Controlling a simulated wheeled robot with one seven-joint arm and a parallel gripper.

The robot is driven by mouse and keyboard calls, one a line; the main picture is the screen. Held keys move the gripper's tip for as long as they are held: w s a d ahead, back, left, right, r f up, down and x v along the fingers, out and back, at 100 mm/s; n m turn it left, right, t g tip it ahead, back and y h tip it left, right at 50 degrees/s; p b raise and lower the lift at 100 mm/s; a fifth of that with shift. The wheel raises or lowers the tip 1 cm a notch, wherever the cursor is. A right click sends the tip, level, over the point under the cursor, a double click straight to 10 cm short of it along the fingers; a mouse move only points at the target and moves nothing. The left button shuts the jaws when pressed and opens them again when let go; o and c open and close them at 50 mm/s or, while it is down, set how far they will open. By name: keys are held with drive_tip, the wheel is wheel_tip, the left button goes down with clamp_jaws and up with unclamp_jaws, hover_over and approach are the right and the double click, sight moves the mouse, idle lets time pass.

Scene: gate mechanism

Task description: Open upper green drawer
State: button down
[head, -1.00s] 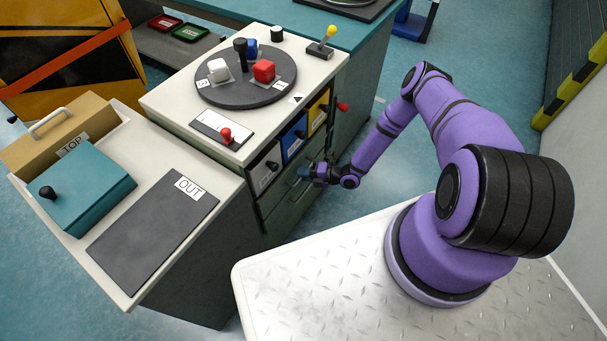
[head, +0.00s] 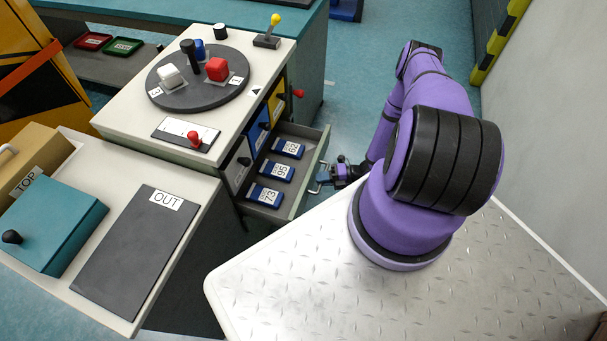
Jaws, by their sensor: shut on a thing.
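My gripper (head: 324,177) is at the outer side of the drawer front, shut on the drawer's handle. My purple arm partly hides the area right of it.
A counter with an OUT mat (head: 130,250) and a teal box (head: 60,232) stands at left. My plated base is close to the drawer.

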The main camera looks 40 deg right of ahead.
drive_tip(key=shift+s+d, duration=0.8)
drive_tip(key=shift+s, duration=0.3)
drive_tip(key=shift+s+d, duration=0.75)
drive_tip(key=shift+s, duration=0.3)
drive_tip(key=c, duration=1.4)
unclamp_jaws()
drive_tip(key=v, duration=1)
drive_tip(key=shift+s+d, duration=0.25)
drive_tip(key=shift+d, duration=0.05)
drive_tip(key=shift+r, duration=0.1)
